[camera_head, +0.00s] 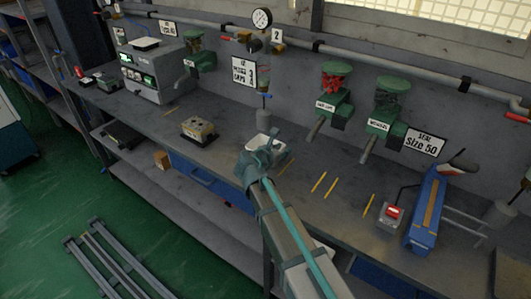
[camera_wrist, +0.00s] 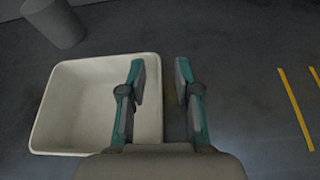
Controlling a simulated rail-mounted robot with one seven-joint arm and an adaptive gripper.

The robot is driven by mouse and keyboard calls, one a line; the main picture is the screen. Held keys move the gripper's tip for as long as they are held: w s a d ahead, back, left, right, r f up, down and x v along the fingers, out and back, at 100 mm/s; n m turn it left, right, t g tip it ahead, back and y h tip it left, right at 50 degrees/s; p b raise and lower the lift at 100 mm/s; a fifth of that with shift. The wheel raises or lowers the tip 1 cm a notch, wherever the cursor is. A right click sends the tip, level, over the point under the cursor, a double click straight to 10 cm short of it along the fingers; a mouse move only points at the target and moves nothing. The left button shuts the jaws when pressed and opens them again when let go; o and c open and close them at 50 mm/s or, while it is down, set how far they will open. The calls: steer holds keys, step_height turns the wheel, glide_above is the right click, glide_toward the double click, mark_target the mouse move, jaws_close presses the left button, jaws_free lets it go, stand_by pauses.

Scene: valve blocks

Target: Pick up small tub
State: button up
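The small tub is a cream-white open tub with rounded corners, and it looks empty. In the wrist view the tub (camera_wrist: 70,105) lies at left. In the head view the tub (camera_head: 262,141) sits on the grey bench, partly hidden behind my gripper (camera_head: 262,160).
A grey cylinder (camera_wrist: 55,22) stands beyond the tub. Yellow strips (camera_wrist: 296,105) mark the bench at right. A valve block (camera_head: 198,130) sits left of the tub. A blue sealer (camera_head: 426,208) and a red-button box (camera_head: 391,216) stand at right.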

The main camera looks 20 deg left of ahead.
jaws_close()
steer(key=shift+r, duration=0.2)
